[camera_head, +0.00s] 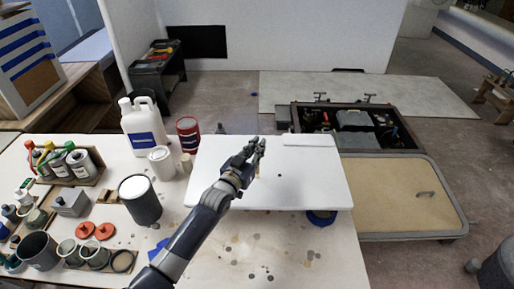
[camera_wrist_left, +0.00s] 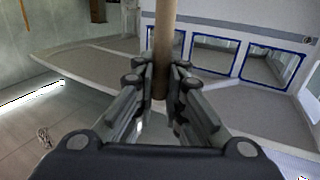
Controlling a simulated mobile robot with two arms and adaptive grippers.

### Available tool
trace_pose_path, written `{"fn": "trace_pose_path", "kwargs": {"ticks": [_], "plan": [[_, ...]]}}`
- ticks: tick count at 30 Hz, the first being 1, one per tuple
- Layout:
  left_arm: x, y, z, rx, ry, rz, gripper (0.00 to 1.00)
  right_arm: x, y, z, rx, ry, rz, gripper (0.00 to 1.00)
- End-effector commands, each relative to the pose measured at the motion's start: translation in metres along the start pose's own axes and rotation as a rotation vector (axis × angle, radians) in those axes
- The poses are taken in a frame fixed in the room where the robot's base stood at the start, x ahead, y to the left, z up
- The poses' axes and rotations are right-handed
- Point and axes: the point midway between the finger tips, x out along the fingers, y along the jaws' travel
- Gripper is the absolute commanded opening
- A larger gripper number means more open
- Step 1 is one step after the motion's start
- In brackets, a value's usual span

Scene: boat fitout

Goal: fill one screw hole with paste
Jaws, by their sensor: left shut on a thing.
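A white panel (camera_head: 315,185) lies on the workbench in the head view. A small dark spot (camera_head: 280,175), which looks like a screw hole, shows on its top. My left gripper (camera_head: 259,147) is over the panel, to the left of and behind the spot. It is shut on a brown wooden stick (camera_wrist_left: 165,35), which runs up between the fingers in the left wrist view. In the head view the arm and fingers hide most of the stick. I cannot tell whether paste is on it. My right gripper is in neither view.
A dark can with a white top (camera_head: 140,198), a white tub (camera_head: 162,162), a white jug (camera_head: 143,125) and a red tin (camera_head: 188,133) stand left of the panel. Two red lids (camera_head: 104,231) and several cups crowd the front left. A tool-filled cart (camera_head: 352,128) stands behind right.

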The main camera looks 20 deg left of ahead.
Motion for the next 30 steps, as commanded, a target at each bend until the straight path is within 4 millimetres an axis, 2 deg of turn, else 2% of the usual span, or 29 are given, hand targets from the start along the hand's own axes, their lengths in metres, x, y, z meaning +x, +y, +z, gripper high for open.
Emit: {"fn": "trace_pose_path", "kwargs": {"ticks": [14, 30], "plan": [[-0.001, 0.000, 0.002, 0.000, -0.007, 0.000, 0.00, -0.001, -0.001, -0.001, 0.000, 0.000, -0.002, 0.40], [0.000, 0.000, -0.041, 0.000, -0.002, 0.000, 0.00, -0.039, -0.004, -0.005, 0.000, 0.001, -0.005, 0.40]]}}
